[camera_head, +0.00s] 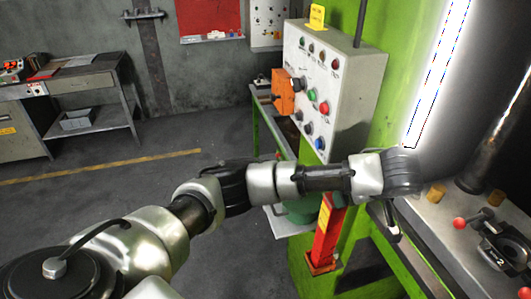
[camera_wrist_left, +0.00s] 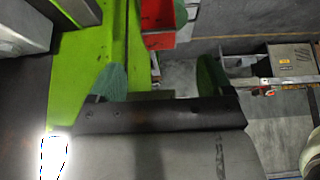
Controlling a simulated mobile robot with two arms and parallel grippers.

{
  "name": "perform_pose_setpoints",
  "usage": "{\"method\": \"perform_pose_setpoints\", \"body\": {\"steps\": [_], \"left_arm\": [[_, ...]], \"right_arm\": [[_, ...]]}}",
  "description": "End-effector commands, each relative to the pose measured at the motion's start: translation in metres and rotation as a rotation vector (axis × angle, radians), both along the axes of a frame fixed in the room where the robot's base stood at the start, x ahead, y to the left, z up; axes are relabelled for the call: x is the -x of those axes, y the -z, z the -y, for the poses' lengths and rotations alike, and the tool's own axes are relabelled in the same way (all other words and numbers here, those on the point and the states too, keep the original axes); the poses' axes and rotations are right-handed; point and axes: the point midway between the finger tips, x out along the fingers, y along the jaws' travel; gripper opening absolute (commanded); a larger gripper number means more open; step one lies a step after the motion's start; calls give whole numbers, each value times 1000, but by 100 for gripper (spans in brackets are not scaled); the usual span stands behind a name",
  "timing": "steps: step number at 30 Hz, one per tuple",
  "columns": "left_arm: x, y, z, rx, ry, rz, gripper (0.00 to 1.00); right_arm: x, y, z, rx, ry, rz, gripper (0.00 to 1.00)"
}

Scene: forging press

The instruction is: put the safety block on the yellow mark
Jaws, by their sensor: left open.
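A red upright block with a yellow label, apparently the safety block (camera_head: 327,237), stands against the green press frame, below my left forearm. My arm hides its top. A red part, likely the same block (camera_wrist_left: 160,41), shows beyond the fingers in the left wrist view. My left gripper (camera_head: 392,226) is to the right of the block, over the green frame's edge, and mostly hidden behind my wrist. In the left wrist view its green-tipped fingers (camera_wrist_left: 158,80) are wide apart with nothing between them. I cannot make out the yellow mark. My right gripper is not in view.
A grey control box (camera_head: 335,85) with buttons stands behind my arm. The press bed (camera_head: 440,235) at right carries a red-knobbed lever (camera_head: 460,223) and small orange-yellow cylinders (camera_head: 435,193). A workbench (camera_head: 90,85) stands far left. The floor between is clear, with a yellow line (camera_head: 100,166).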

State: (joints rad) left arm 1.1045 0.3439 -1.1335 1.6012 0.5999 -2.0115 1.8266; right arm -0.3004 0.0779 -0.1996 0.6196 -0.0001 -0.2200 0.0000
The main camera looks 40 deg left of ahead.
Motion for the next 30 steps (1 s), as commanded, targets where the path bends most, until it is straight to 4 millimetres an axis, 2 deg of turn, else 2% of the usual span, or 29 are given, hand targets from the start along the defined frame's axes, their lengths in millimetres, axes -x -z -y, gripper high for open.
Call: {"method": "perform_pose_setpoints", "body": {"steps": [5,7,10,12,16,19,23,26,29,30], "left_arm": [[0,2,1,4,7,-1,81],[2,9,8,29,47,-7,81],[8,29,31,117,193,-8,81],[14,45,55,209,343,11,81],[26,60,93,364,613,121,81],[32,63,109,430,753,232,81],[34,75,111,453,858,358,81],[30,106,100,427,888,402,81],[27,165,78,374,886,376,81],[30,190,69,354,882,351,81]], "right_arm": [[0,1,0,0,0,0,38],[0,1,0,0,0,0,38],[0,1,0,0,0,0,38],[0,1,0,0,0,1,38],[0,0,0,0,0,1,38],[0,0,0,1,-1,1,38],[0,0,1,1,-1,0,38],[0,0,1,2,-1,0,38],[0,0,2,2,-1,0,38],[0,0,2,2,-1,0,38]]}}
